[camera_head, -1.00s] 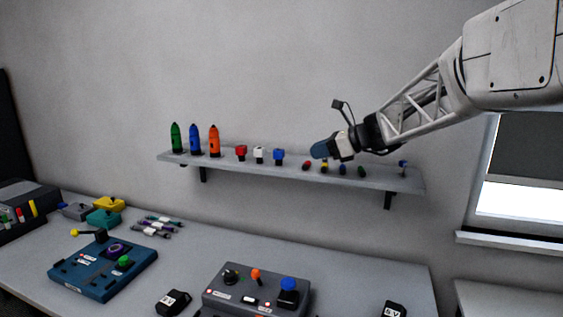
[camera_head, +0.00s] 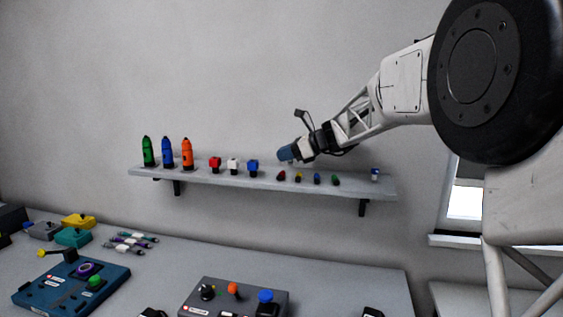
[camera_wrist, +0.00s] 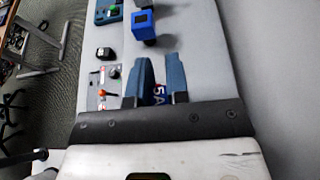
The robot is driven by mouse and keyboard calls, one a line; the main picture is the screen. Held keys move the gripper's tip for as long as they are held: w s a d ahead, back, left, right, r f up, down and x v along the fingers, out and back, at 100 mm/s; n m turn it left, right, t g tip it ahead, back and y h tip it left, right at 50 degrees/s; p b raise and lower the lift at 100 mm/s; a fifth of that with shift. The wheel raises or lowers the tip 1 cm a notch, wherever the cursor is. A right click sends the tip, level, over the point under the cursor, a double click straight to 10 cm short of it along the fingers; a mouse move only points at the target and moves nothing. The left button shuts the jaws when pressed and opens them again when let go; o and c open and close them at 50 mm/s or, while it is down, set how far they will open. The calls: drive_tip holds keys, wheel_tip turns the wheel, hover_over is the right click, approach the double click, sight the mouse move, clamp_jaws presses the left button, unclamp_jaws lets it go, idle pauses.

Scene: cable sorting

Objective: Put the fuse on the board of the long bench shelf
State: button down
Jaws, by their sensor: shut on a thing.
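The long bench shelf (camera_head: 355,186) is a grey board on the wall. My gripper (camera_head: 286,154) is just above its board, between the blue cube (camera_head: 253,167) and the row of small coloured pieces. In the wrist view its blue fingers (camera_wrist: 160,80) are shut on the fuse (camera_wrist: 159,94), a dark piece partly showing a "5A" label. The fuse lies between the fingers, and most of it is hidden. In the head view I cannot make out the fuse, nor whether it touches the board.
Green, blue and orange bottles (camera_head: 187,153) stand at the shelf's left, then red (camera_head: 215,163) and white (camera_head: 233,166) cubes. Small pieces (camera_head: 298,177) and a blue-white piece (camera_head: 375,174) stand toward the right. Control boxes (camera_head: 235,297) sit on the bench below.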

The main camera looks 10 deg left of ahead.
drive_tip(key=shift+w+a+f, duration=0.1)
drive_tip(key=shift+w+a, duration=0.3)
drive_tip(key=shift+w, duration=0.5)
drive_tip(key=shift+w+a+f, duration=0.1)
drive_tip(key=shift+w+a, duration=0.3)
drive_tip(key=shift+w, duration=0.45)
drive_tip(key=shift+w+a+f, duration=0.1)
drive_tip(key=shift+w+a, duration=0.3)
drive_tip(key=shift+w, duration=0.5)
drive_tip(key=shift+f, duration=1.7)
drive_tip(key=shift+f, duration=0.2)
drive_tip(key=c, duration=1.1)
unclamp_jaws()
drive_tip(key=shift+r, duration=0.2)
drive_tip(key=shift+d, duration=0.2)
drive_tip(key=v, duration=1.1)
drive_tip(key=shift+d+r, duration=0.15)
drive_tip(key=shift+d, duration=0.15)
drive_tip(key=shift+s, duration=0.1)
